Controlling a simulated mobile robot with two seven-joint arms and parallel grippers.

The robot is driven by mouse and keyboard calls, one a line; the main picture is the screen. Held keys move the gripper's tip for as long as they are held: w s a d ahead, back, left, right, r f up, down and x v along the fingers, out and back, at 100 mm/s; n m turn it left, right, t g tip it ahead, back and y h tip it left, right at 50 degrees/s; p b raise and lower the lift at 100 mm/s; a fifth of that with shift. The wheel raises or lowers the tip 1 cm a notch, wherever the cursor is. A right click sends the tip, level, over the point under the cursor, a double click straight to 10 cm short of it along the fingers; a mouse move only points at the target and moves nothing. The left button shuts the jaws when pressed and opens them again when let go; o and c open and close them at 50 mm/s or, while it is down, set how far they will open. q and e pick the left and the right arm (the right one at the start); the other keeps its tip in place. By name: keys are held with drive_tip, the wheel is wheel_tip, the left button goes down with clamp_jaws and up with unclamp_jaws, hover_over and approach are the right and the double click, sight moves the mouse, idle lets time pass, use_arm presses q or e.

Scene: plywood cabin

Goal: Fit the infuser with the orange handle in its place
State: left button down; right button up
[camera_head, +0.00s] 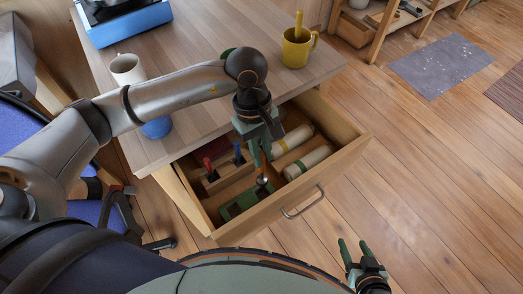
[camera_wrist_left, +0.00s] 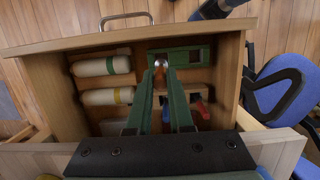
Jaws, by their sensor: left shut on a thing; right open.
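My left gripper (camera_head: 261,163) points down into the open drawer (camera_head: 345,140). It is shut on the infuser (camera_head: 262,180), whose shiny metal end shows below the fingertips. The orange handle is mostly hidden between the fingers. In the left wrist view the infuser (camera_wrist_left: 158,63) appears at the tips of my left gripper (camera_wrist_left: 160,73), over one end of a green holder (camera_wrist_left: 207,54) with a dark recess. The green holder also shows at the drawer's front corner in the head view (camera_head: 232,209). Contact between infuser and holder cannot be told. My right gripper (camera_head: 355,252) is open and empty, outside the drawer.
A wooden rack with red (camera_head: 209,164) and blue (camera_head: 238,152) handles lies in the drawer beside the green holder. Two pale rolls (camera_head: 307,161) lie on the other side. A yellow mug (camera_head: 297,47), a white mug (camera_head: 127,69) and a blue appliance (camera_head: 125,22) stand on the tabletop.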

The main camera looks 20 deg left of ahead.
sight(262, 178)
use_arm(q)
drive_tip(key=shift+f+b, duration=0.75)
drive_tip(key=shift+f, duration=1.15)
wheel_tip(262, 178, down, 2)
drive_tip(key=shift+f+b, duration=0.1)
drive_tip(key=shift+b, duration=1.95)
drive_tip(key=shift+f+b, duration=0.35)
drive_tip(key=shift+b, duration=0.3)
drive_tip(key=shift+m, duration=0.4)
drive_tip(key=shift+f+b, duration=2.25)
drive_tip(key=shift+b, duration=0.35)
drive_tip(key=c, duration=1.2)
unclamp_jaws()
drive_tip(key=shift+o, duration=0.5)
